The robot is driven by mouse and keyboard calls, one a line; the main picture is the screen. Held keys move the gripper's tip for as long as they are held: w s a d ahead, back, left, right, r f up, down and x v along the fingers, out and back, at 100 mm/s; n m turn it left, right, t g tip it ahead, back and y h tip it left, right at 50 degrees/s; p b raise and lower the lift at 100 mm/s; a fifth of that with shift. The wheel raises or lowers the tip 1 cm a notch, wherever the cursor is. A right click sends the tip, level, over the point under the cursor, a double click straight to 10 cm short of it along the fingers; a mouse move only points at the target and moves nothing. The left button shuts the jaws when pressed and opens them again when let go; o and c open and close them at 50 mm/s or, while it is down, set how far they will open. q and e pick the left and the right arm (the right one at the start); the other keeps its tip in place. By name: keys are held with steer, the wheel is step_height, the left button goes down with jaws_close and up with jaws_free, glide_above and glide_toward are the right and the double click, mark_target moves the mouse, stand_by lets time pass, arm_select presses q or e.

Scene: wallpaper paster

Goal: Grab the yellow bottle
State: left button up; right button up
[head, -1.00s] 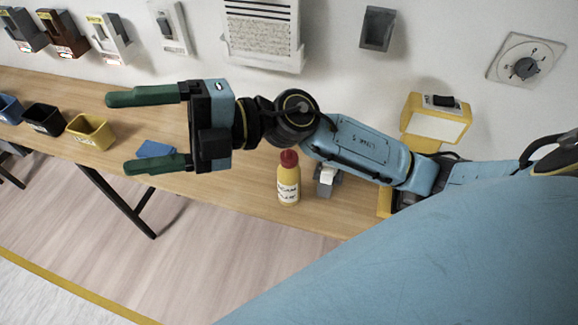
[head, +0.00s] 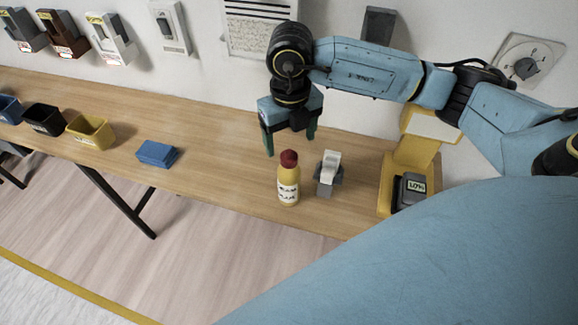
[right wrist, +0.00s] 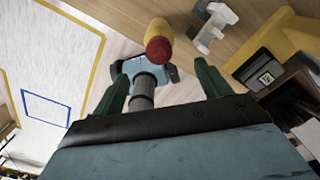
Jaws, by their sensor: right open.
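The yellow bottle (head: 288,185) with a red cap and a white label stands upright near the table's front edge. My right gripper (head: 289,147) is open and empty, pointing down, just behind the bottle in the head view. In the right wrist view the bottle (right wrist: 158,32) shows beyond the two green fingers (right wrist: 160,88), its red cap towards the camera. It lies between the lines of the fingers, and neither finger appears to touch it. My left gripper is not in view.
A grey dispenser with a white roll (head: 328,175) stands close to the bottle's right. A yellow device (head: 410,160) is further right. A blue block (head: 157,153) and small bins, including a yellow one (head: 90,131), are left. The table (head: 225,165) is clear between block and bottle.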

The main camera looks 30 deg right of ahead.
mark_target(290, 153)
step_height(290, 153, down, 4)
steer(key=shift+f, duration=0.1)
steer(key=f, duration=0.5)
steer(key=shift+w, duration=0.4)
steer(key=shift+c, duration=0.2)
steer(key=shift+d, duration=0.1)
jaws_close()
